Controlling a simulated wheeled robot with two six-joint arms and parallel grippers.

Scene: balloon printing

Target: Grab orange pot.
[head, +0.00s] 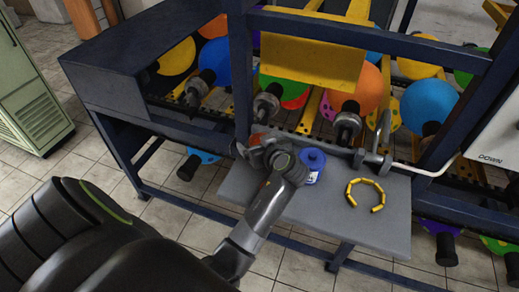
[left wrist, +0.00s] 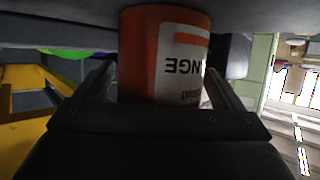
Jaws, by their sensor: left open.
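The orange pot (head: 259,137) stands on the grey shelf (head: 385,228), near its left back corner, and is mostly hidden by my left gripper (head: 254,149) in the head view. In the left wrist view the orange pot (left wrist: 150,55) appears upside down, with a white label reading part of "ORANGE". The fingers of my left gripper (left wrist: 160,80) are open, one on each side of the pot. I cannot tell whether they touch it. My right gripper is not in view.
A blue pot (head: 312,164) stands on the shelf just right of my left gripper. A segmented yellow ring (head: 365,194) lies further right. Behind is a dark blue frame (head: 125,72) holding several coloured balloons and a yellow plate (head: 312,52). A bent metal handle (head: 385,135) rises at the shelf's back edge.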

